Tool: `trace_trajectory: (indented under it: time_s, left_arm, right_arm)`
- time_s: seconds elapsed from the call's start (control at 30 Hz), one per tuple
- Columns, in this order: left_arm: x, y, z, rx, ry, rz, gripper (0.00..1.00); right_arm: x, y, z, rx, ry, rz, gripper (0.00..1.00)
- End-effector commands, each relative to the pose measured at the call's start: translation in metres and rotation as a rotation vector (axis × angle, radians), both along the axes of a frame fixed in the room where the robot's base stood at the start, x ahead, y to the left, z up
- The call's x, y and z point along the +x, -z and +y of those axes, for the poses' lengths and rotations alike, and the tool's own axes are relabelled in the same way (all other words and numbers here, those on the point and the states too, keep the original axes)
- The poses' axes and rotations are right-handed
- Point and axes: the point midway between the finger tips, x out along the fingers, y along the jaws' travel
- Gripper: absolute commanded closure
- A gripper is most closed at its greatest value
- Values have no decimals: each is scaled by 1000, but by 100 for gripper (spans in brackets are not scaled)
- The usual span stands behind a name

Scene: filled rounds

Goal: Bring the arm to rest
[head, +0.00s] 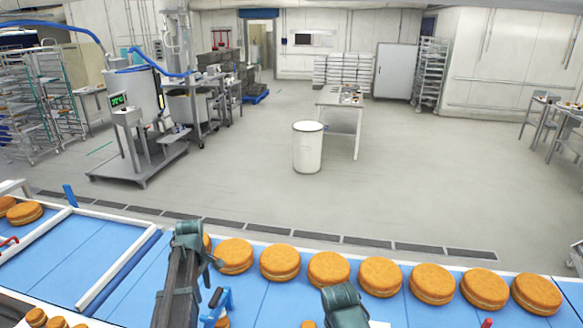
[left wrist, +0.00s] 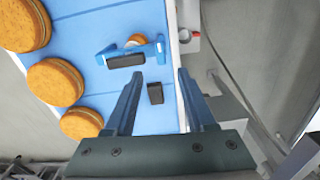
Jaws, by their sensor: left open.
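My left arm rises over the blue belt in the head view, and its gripper (head: 213,262) is above the belt near the filled rounds. In the left wrist view this gripper (left wrist: 160,75) has its two blue-grey fingers wide apart with nothing held between them. A blue bracket (left wrist: 134,53) with a dark block lies beyond the fingertips, and it also shows in the head view (head: 218,298). A teal link of my right arm shows at the bottom of the head view; its fingers are out of sight.
A row of golden filled rounds (head: 329,269) lies along the blue belt (head: 262,300). More rounds (head: 24,212) sit on the left lane. A white bin (head: 308,147) and a table (head: 341,102) stand on the open floor beyond. A wheeled machine (head: 130,125) stands at the left.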

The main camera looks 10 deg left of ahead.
Motion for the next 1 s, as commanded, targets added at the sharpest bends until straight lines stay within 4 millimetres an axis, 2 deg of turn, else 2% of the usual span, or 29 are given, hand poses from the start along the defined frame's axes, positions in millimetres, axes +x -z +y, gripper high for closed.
trace_trajectory:
  time_s: [0.03, 0.17, 0.3, 0.4, 0.5, 0.6, 0.7, 0.83, 1.0]
  left_arm:
    - [-6, 18, -19, 1, 68, 3, 45]
    - [-24, 61, -83, 13, 356, 17, 45]
    - [-56, 108, -156, 25, 737, 39, 45]
    - [-83, 139, -200, 34, 1005, 56, 45]
    - [-110, 166, -236, 42, 1251, 72, 45]
    - [-133, 186, -261, 48, 1456, 87, 45]
    - [-151, 200, -278, 52, 1607, 99, 45]
    - [-164, 208, -290, 54, 1720, 110, 45]
    - [-167, 208, -293, 55, 1758, 113, 45]
  right_arm:
    - [0, 18, 0, 0, -1, 0, 100]
    - [0, 61, 0, 0, -6, -1, 100]
    - [1, 108, 0, -1, -12, -1, 100]
    - [1, 139, 0, -1, -16, -2, 100]
    - [1, 166, 0, -2, -20, -2, 100]
    - [1, 187, -1, -2, -23, -3, 100]
    - [1, 201, -1, -3, -27, -3, 100]
    - [1, 209, -1, -3, -28, -2, 100]
    - [1, 209, -1, -3, -29, -2, 100]
